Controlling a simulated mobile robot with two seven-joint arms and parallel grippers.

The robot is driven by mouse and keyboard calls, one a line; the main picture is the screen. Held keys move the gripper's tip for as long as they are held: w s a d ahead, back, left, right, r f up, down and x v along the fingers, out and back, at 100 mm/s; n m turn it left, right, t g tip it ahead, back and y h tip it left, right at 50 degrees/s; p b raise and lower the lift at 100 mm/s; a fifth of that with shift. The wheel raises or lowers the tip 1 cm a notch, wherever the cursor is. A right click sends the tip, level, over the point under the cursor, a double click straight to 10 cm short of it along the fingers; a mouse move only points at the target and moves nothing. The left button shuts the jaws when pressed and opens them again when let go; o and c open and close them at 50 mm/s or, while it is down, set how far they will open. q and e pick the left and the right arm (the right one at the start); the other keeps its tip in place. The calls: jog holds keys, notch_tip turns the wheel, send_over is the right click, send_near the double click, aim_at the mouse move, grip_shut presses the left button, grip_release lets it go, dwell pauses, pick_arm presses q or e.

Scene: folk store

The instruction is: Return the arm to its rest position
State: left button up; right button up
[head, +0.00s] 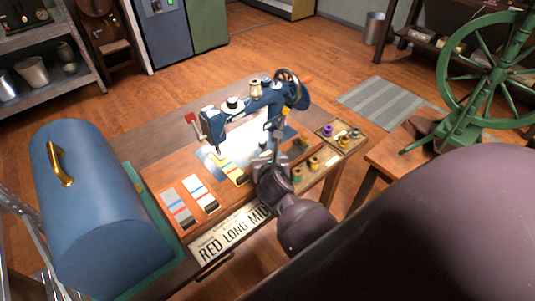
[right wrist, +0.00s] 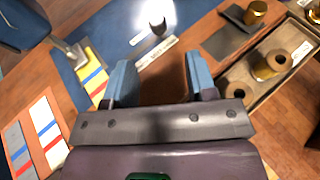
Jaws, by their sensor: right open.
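My right gripper (head: 268,160) is over the front right part of the sewing table, in front of the blue sewing machine (head: 255,105). In the right wrist view its two blue-grey fingers (right wrist: 160,82) stand apart with nothing between them; the wooden table top (right wrist: 165,75) shows below. A striped card (head: 232,170) lies just left of the gripper, and it also shows in the right wrist view (right wrist: 92,75). My right arm fills the lower right of the head view. My left gripper is not in view.
A blue domed case (head: 100,200) with a gold handle stands at the left. Two striped cards (head: 174,208) (head: 202,192) lie on the table. A tray (right wrist: 236,105) holds spools at the right. A green spinning wheel (head: 490,80) stands at the far right. The wooden floor behind is mostly clear.

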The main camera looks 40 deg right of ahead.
dwell(0.4)
jog(key=w+a+r+n+t+y, duration=0.15)
jog(key=r+n+t, duration=0.3)
jog(key=n, duration=0.45)
jog(key=a+r+n+t+y, duration=0.1)
jog(key=a+r+n+t, duration=0.3)
jog(key=n, duration=0.6)
jog(key=s+f+n+g+y, duration=0.1)
jog(key=s+f+n+g, duration=0.1)
jog(key=n, duration=0.5)
jog(key=s+a+f+n+g+y, duration=0.1)
jog(key=s+f+n+g+y, duration=0.1)
jog(key=s+f+n, duration=0.3)
jog(key=s+a+f+n+g+y, duration=0.1)
jog(key=s+f+n+g+y, duration=0.1)
jog(key=n, duration=0.7)
jog(key=shift+s+a+f, duration=0.25)
jog(key=shift+s+f, duration=0.45)
jog(key=shift+s, duration=0.15)
jog(key=s+d+f+n+g, duration=0.1)
jog(key=s+f, duration=0.2)
jog(key=s, duration=0.3)
jog(key=s+d+f+n+g+h, duration=0.1)
jog(key=s+f+g, duration=0.1)
jog(key=s, duration=0.4)
jog(key=shift+d+f+n, duration=0.4)
jog(key=shift+f, duration=0.5)
